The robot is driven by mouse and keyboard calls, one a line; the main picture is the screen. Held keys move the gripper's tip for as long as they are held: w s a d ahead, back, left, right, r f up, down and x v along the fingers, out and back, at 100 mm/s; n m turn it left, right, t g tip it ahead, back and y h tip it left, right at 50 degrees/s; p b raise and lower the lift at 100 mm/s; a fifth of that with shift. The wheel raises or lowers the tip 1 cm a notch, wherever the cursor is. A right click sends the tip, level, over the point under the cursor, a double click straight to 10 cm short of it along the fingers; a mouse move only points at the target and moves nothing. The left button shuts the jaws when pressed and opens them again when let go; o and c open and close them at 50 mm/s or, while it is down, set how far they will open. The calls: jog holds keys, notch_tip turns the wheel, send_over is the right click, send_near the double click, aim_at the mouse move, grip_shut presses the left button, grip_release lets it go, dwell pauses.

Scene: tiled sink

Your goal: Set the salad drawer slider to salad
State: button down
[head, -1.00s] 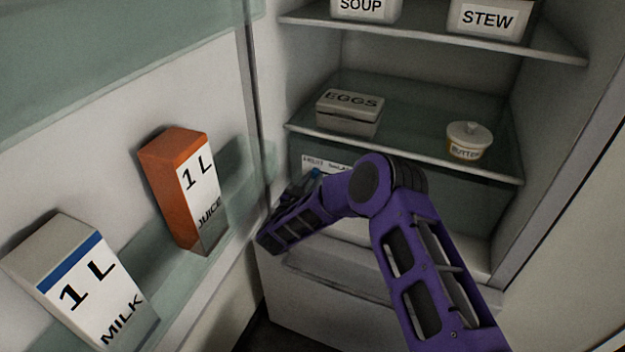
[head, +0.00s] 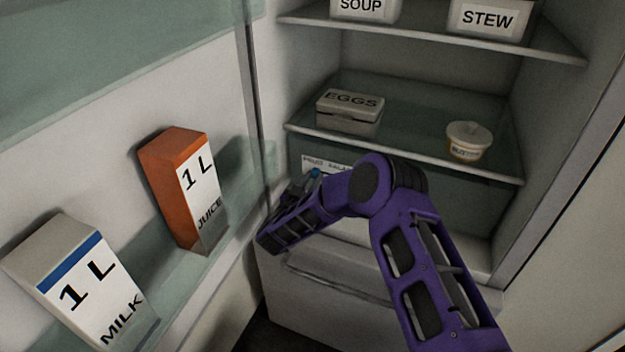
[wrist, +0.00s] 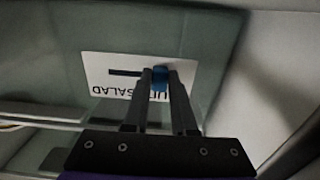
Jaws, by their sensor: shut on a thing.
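The fruit/salad label (wrist: 105,85) is a white plate on the glass-green salad drawer front, and it appears upside down in the wrist view. A short dark slot runs across it. The blue slider (wrist: 160,76) sits on the "FRUIT" side, with bare slot visible towards "SALAD". My gripper (wrist: 161,85) is shut on the slider, one finger on each side. The fingers hide part of the label. In the head view, the label (head: 320,163) shows above my purple arm, which hides most of the gripper. A small blue spot shows beside it.
A glass shelf with an eggs box (head: 349,112) and a butter tub (head: 468,141) lies just above the drawer. The open door with a juice carton (head: 183,190) and a milk carton (head: 85,283) stands close on the left.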

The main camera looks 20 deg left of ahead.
jog(key=d, duration=0.3)
jog(key=d+p, duration=0.1)
jog(key=d, duration=0.2)
jog(key=shift+s+r, duration=0.1)
jog(key=shift+s, duration=0.1)
jog(key=shift+d, duration=0.15)
jog(key=c, duration=0.7)
grip_release()
jog(key=shift+d, duration=0.1)
jog(key=shift+c, duration=0.2)
